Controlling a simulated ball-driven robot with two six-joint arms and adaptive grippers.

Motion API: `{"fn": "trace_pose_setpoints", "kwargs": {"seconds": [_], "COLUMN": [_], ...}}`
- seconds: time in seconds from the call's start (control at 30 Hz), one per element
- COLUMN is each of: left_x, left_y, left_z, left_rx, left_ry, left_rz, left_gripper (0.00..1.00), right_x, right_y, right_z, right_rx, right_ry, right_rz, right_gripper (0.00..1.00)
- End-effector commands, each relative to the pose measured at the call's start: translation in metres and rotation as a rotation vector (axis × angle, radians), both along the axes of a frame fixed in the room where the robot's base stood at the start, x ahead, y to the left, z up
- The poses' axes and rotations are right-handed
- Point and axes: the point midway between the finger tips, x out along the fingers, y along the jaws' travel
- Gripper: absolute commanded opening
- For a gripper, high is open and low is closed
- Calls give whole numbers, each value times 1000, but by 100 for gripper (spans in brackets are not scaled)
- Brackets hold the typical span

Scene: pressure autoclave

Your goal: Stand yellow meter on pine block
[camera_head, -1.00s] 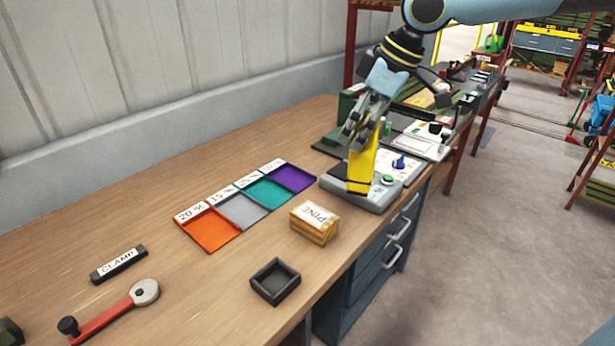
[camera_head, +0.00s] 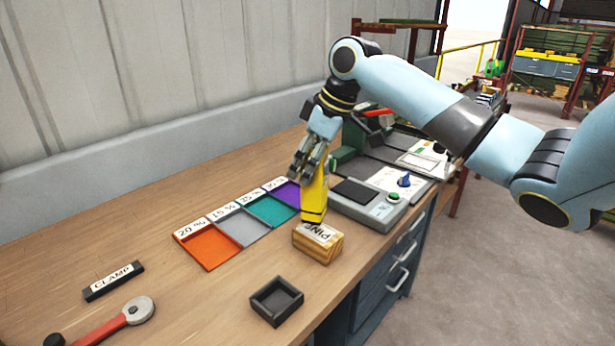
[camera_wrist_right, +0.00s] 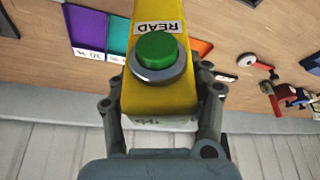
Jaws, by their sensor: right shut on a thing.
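The yellow meter (camera_head: 314,192) is held upright by my right gripper (camera_head: 311,158), which is shut on its upper part. In the right wrist view the yellow meter (camera_wrist_right: 155,95) shows a green button and a READ label between the fingers. The pine block (camera_head: 318,242) lies on the bench with its PINE label up. The meter's dark lower end overlaps the block's far edge in the head view; I cannot tell whether they touch. My left gripper is out of view.
Orange (camera_head: 208,247), grey, teal and purple trays lie left of the block. A black square tray (camera_head: 276,301) is in front. A grey device (camera_head: 368,203) with a green button and blue knob stands to the right. A CLAMP bar (camera_head: 113,281) and red-handled tool (camera_head: 110,325) lie at left.

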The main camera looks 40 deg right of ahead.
Motion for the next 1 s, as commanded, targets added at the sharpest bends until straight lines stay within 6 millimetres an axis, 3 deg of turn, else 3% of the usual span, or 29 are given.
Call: {"fn": "trace_pose_setpoints", "kwargs": {"seconds": [0.2, 0.53, 0.57, 0.6, 0.73, 1.0], "left_x": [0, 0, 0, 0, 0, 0], "left_y": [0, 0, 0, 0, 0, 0], "left_z": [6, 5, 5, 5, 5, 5], "left_rx": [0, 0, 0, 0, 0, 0], "left_ry": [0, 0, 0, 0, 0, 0], "left_rz": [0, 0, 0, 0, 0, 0], "left_gripper": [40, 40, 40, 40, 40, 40], "right_x": [-1, -1, -1, -1, -1, -1], "right_y": [0, 0, 0, 0, 0, 0], "right_z": [-30, -34, -35, -35, -35, -34], "right_rx": [0, 0, 0, 0, 0, 0], "right_ry": [1, 1, 1, 1, 1, 1], "right_rz": [0, 0, 0, 0, 0, 0], "right_gripper": [6, 6, 50, 55, 72, 72]}}
